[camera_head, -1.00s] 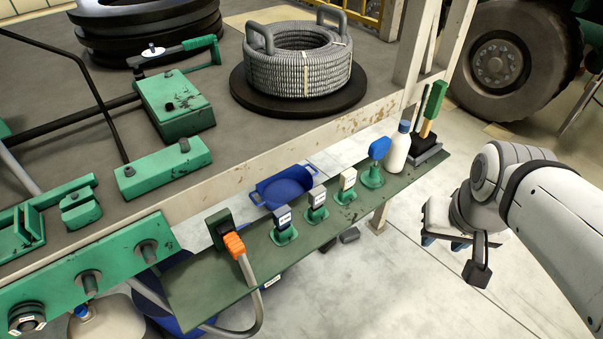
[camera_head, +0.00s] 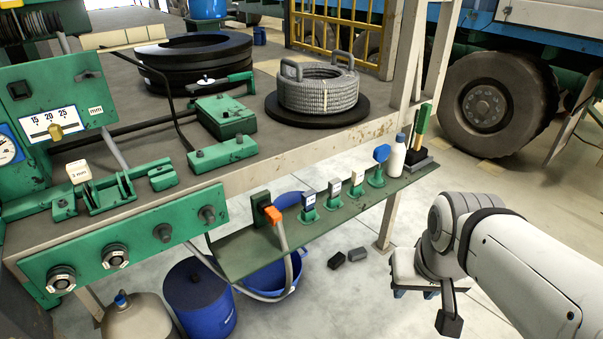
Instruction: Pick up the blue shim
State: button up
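On the green shelf (camera_head: 262,247) stands a row of small green holders. The holder nearest the left carries a tag with a dark blue body and a pale label (camera_head: 308,198). Beside it are a grey-topped tag (camera_head: 335,187) and a cream tag (camera_head: 358,183). At the right end a plain bright blue piece (camera_head: 381,154) sits upright on a green stand. I cannot tell for certain which blue piece is the shim. My gripper (camera_head: 415,292) hangs over the floor to the right of the shelf, apart from it. Its two dark tips look spread, with nothing between them.
A white bottle (camera_head: 397,158) and a green-handled brush (camera_head: 422,122) stand at the shelf's right end. An orange-handled hose nozzle (camera_head: 273,214) is at its left. The bench edge (camera_head: 330,150) overhangs behind.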

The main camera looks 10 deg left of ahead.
aim_at(308, 198)
jog(key=u, duration=0.2)
jog(key=i, duration=1)
